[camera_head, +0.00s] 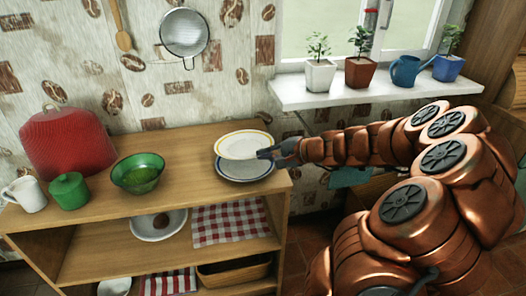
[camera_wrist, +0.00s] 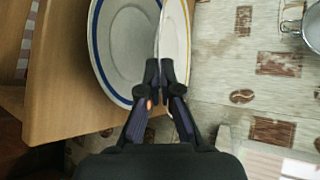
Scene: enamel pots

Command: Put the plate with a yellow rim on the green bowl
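The white plate with a yellow rim (camera_head: 243,144) is at the right end of the shelf top, above a plate with a blue rim (camera_head: 244,172). In the wrist view the yellow-rimmed plate (camera_wrist: 174,38) is seen nearly edge-on, beside the blue-rimmed plate (camera_wrist: 124,45). My gripper (camera_head: 264,154) is at the right edge of the yellow-rimmed plate. In the wrist view its fingers (camera_wrist: 159,72) are close together with the plate's edge between them. The green bowl (camera_head: 138,175) stands upright on the shelf top, left of the plates, and looks empty.
A green mug (camera_head: 69,191), a white mug (camera_head: 27,194) and a red quilted cover (camera_head: 67,142) stand left of the bowl. The shelf top between bowl and plates is clear. A windowsill (camera_head: 335,97) with potted plants is behind my arm. A strainer (camera_head: 184,32) hangs on the wall.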

